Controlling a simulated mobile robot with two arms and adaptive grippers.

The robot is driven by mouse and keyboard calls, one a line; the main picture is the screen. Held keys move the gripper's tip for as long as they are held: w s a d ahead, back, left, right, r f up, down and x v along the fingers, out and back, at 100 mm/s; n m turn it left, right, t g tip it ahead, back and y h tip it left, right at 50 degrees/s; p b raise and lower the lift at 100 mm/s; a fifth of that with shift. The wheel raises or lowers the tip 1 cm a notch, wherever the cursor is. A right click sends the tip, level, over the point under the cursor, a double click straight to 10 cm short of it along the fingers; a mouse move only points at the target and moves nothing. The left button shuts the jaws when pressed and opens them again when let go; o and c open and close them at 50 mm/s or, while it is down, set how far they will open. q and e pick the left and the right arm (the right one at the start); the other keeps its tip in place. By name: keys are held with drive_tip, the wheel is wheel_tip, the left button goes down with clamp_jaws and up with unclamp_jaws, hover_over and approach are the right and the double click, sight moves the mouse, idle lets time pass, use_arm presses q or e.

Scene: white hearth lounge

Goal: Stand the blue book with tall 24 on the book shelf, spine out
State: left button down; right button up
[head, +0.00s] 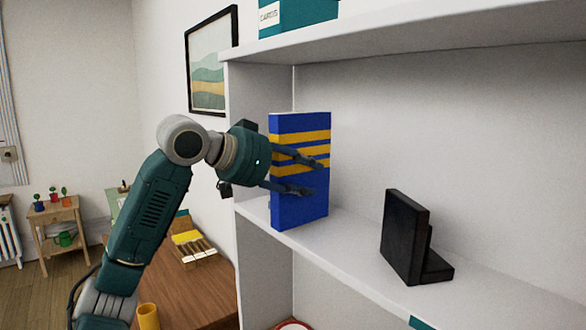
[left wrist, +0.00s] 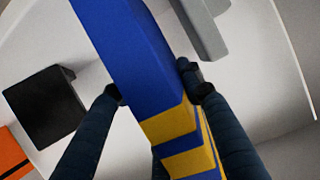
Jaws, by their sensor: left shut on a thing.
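The blue book (head: 300,205) with yellow bands stands upright at the left end of the white book shelf (head: 345,258) in the head view. Its lower edge is at the shelf board; I cannot tell whether it touches. My left gripper (head: 312,178) reaches in from the left and is shut on the book, with fingers across its face. In the left wrist view the book (left wrist: 135,55) runs between the fingers of the left gripper (left wrist: 150,95). No number on the book is readable. My right gripper is not in view.
A black bookend (head: 404,238) stands on the same board to the right, with bare board between it and the book. A teal box (head: 300,14) sits on the upper board. A wooden table (head: 195,285) stands left of the shelf.

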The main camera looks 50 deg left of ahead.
sight(277, 164)
use_arm(q)
drive_tip(key=shift+w+d+r+p, duration=0.1)
drive_tip(key=shift+w+p, duration=0.85)
drive_tip(key=shift+w, duration=0.2)
drive_tip(key=shift+w+d+r+p, duration=0.1)
drive_tip(key=shift+w+p, duration=0.8)
drive_tip(key=shift+w, duration=0.2)
drive_tip(key=shift+f+b, duration=0.65)
drive_tip(key=shift+f, duration=0.15)
drive_tip(key=c, duration=1)
unclamp_jaws()
drive_tip(key=shift+f, duration=0.15)
drive_tip(key=v, duration=1.2)
drive_tip(key=shift+s+d, duration=0.1)
drive_tip(key=shift+s, duration=0.05)
